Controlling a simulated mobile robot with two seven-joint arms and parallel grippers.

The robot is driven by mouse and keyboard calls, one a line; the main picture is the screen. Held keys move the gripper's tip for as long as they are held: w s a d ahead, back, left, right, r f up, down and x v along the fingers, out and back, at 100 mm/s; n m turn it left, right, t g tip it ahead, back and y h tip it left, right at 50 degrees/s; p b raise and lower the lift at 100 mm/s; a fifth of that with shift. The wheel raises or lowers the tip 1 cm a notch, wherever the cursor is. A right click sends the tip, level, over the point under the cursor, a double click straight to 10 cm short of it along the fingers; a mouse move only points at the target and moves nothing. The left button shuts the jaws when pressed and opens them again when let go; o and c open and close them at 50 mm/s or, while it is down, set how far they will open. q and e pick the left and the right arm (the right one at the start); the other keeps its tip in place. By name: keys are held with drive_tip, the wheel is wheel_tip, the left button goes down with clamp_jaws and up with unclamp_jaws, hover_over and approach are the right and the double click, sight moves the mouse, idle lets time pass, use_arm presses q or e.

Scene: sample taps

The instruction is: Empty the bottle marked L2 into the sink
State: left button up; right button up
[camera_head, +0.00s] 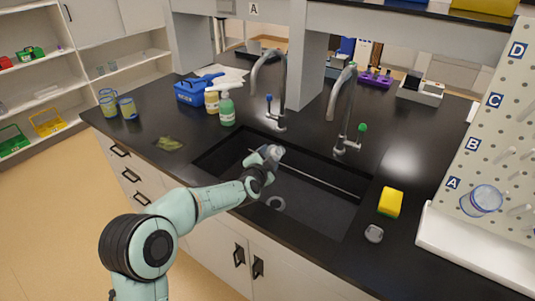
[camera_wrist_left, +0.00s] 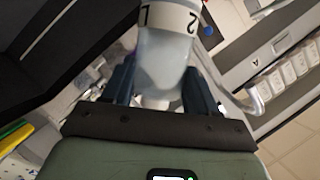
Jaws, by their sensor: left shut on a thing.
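My left gripper (camera_head: 266,160) reaches over the black sink (camera_head: 318,212), above its left-middle part. It is shut on the L2 bottle (camera_head: 275,152), a small pale container that shows only in part in the head view. In the left wrist view the bottle (camera_wrist_left: 165,55) is translucent and sits between the two dark fingers of the gripper (camera_wrist_left: 165,88). Its white band reads "L" and "2". The bottle's mouth and any liquid in it cannot be made out. The right gripper is not in view.
Two grey taps (camera_head: 282,95) and (camera_head: 347,110) rise behind the sink. A green soap bottle (camera_head: 227,110) stands behind its left end. A yellow sponge (camera_head: 390,203) and a small grey round item (camera_head: 374,234) lie at its right. A white pegboard (camera_head: 500,130) stands far right.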

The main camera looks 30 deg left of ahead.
use_arm(q)
drive_tip(key=shift+n+h, duration=0.4)
drive_tip(key=shift+n, duration=0.2)
drive_tip(key=n+b, duration=0.1)
drive_tip(key=n+h+b, duration=0.1)
drive_tip(key=b, duration=0.1)
drive_tip(key=shift+w+d+f+g, duration=0.1)
drive_tip(key=shift+d+f+g, duration=0.05)
drive_tip(key=shift+f+g, duration=0.2)
drive_tip(key=n+h+b, duration=0.1)
drive_tip(key=n+b, duration=0.1)
drive_tip(key=b, duration=0.2)
drive_tip(key=shift+d+h, duration=0.1)
drive_tip(key=shift+h, duration=0.3)
drive_tip(key=shift+d+n+h+b, duration=0.1)
drive_tip(key=shift+n+h+b, duration=0.2)
drive_tip(key=shift+n+b, duration=0.25)
drive_tip(key=shift+r, duration=0.25)
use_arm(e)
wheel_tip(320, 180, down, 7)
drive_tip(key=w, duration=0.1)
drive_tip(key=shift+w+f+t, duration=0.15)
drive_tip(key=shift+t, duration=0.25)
use_arm(q)
drive_tip(key=shift+g, duration=0.25)
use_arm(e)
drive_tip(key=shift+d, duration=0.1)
